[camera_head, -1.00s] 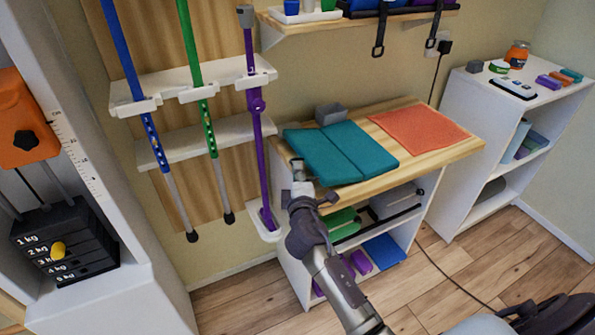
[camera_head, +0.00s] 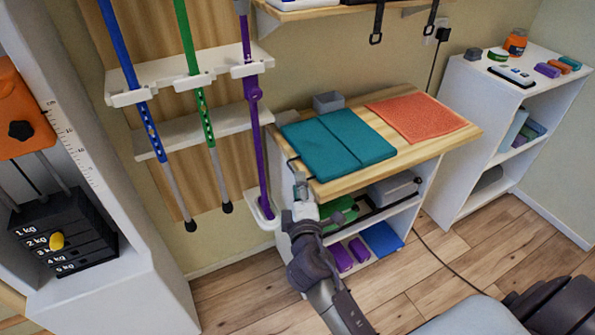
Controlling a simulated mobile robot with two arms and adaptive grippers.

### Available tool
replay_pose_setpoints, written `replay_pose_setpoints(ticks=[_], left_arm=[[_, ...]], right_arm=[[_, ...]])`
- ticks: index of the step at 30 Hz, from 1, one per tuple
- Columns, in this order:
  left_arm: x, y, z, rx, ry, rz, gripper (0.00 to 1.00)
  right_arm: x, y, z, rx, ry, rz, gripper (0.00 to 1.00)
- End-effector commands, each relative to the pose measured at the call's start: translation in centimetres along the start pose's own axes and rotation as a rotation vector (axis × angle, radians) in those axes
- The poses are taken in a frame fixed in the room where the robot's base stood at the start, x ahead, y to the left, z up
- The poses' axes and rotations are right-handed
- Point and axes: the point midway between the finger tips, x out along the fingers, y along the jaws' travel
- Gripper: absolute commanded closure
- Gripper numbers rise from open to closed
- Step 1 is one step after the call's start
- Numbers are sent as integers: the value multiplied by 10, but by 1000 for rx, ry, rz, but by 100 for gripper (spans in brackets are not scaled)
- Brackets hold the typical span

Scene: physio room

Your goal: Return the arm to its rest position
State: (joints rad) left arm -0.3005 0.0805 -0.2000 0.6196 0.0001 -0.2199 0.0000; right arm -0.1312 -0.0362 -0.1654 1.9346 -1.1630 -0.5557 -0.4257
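My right arm comes in from the bottom middle. Its gripper (camera_head: 301,190) points up the picture, in front of the left front corner of the wooden-topped bench (camera_head: 350,182). The gripper is seen from behind and small, and the gap between its fingers cannot be made out. No held object shows in it. A folded teal mat (camera_head: 340,140) lies on the bench just above the gripper in the picture. My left gripper is not in view.
An orange towel (camera_head: 417,117) and a small grey box (camera_head: 328,102) are on the bench. A purple cane (camera_head: 256,140) hangs in a wall rack left of the gripper. A white shelf unit (camera_head: 500,75) stands at right. Open wood floor (camera_head: 480,255) lies in front.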

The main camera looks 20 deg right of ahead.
Motion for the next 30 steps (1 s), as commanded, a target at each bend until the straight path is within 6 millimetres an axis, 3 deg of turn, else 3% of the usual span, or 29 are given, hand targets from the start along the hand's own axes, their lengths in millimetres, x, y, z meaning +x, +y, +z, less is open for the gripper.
replay_pose_setpoints(ticks=[6, 23, 26, 29, 30], left_arm=[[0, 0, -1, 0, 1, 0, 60], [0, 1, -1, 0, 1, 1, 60], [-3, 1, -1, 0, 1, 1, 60], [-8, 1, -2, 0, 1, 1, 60], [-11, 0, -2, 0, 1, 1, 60]], right_arm=[[-22, 0, 0, 1, 1, -1, 66], [-23, -3, -1, 2, 2, -7, 66], [-23, -24, -4, 17, 16, -56, 66], [-26, -73, -8, 56, 44, -170, 66], [-30, -100, -9, 80, 53, -233, 66]])
